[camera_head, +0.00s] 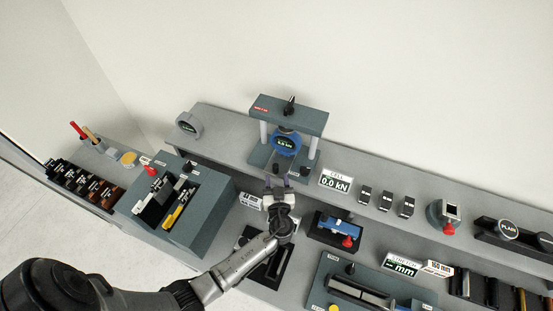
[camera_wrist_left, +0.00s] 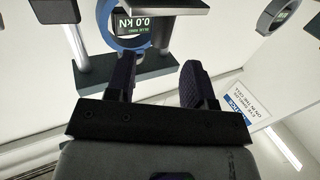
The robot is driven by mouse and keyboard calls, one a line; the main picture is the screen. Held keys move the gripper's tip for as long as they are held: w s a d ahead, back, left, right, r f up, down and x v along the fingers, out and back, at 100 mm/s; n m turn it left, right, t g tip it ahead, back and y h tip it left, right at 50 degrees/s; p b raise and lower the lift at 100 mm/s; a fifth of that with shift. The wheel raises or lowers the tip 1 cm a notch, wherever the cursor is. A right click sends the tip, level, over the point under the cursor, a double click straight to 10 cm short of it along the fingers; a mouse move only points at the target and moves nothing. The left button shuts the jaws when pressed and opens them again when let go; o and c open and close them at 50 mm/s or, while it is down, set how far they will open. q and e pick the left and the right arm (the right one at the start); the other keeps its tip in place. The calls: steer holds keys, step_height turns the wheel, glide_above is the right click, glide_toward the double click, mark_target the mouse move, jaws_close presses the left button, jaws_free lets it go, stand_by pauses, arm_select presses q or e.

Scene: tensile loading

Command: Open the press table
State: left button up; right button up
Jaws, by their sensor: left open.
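The press stands on the back shelf, with a dark grey top beam (camera_head: 288,114), a black knob (camera_head: 290,104) on it, two light posts and a blue ring with a small display (camera_head: 286,142). Its grey base (camera_head: 261,156) is partly hidden behind my left gripper. My left gripper (camera_head: 277,183) is open and empty, in front of the base and below the blue ring. In the left wrist view its two dark fingers (camera_wrist_left: 163,75) stand apart, with the blue ring (camera_wrist_left: 103,18) and a display reading 0.0 kN beyond them. I cannot tell whether a finger touches the press. My right gripper is not in view.
A 0.0 kN sign (camera_head: 335,182) and several small dark blocks stand right of the press. A grey fixture box (camera_head: 181,205) is at left. A blue device with a red knob (camera_head: 337,230) sits in front, near my left forearm.

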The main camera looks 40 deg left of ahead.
mark_target(276, 169)
arm_select(q)
steer(key=p+x, duration=0.1)
steer(key=x, duration=0.6)
steer(key=shift+w+a+p, duration=0.3)
steer(key=shift+w+p, duration=0.05)
steer(key=shift+c, duration=0.3)
jaws_close()
steer(key=shift+f, duration=0.1)
